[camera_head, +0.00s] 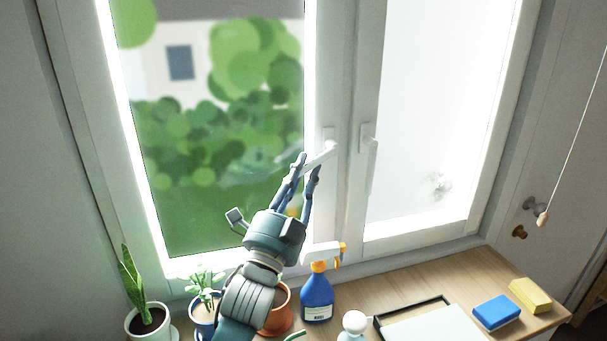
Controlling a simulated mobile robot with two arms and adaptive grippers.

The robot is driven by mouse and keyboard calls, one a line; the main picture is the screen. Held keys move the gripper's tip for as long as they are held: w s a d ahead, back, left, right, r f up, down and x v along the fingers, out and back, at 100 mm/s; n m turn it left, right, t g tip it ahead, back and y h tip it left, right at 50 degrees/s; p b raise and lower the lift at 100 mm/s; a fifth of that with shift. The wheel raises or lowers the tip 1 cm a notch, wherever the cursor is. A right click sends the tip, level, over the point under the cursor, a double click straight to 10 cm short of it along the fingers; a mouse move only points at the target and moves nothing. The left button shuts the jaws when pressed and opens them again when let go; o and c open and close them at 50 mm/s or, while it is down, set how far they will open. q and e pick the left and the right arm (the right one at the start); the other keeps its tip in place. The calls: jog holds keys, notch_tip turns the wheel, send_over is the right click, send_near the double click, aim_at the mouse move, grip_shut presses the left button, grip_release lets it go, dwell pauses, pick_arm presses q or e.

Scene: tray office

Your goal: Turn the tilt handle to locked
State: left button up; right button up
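A white window handle (325,151) sits on the frame between the two panes. Its lever slants from its mount down to the left. A second white handle (369,140) on the right sash points straight down. Neither handle is labelled, so I cannot tell by marking which is the tilt handle. My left gripper (310,162) is at the lever end of the left handle, one finger to either side of it. The fingers stand a little apart; I cannot tell if they press on the lever. My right gripper is not in view.
Below on the wooden sill (462,275) stand a potted snake plant (132,283), another potted plant (203,290), a terracotta pot (280,309) and a blue spray bottle (317,297). A black-rimmed tray (440,303), a blue sponge (496,312) and a yellow sponge (530,295) lie right.

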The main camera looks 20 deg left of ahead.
pick_arm(q)
jog(key=o, duration=0.3)
jog(key=shift+r, duration=0.15)
jog(key=v, duration=1.2)
jog(key=shift+s, duration=0.15)
